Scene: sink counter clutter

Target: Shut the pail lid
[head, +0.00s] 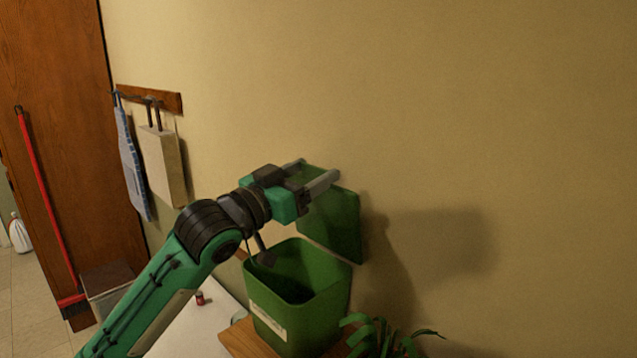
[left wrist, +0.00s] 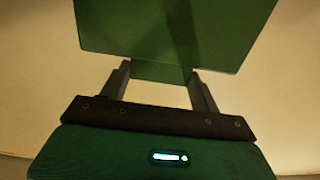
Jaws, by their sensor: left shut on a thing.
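The green pail (head: 325,312) stands on a wooden surface, with a pale label on its front and a dark inside. Its green lid (head: 338,228) stands up and open at the back of the pail, near the wall. My left gripper (head: 320,170) is at the upper part of the lid, above the pail, and is shut on the lid. In the left wrist view the lid (left wrist: 175,30) fills the top middle, and its lower edge lies between and beyond the two fingers. The exact contact is partly hidden. My right gripper is not in view.
A leafy green plant (head: 385,338) sits at the pail's front right. A small red can (head: 200,298) stands on the white surface at left. The wall beyond is bare.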

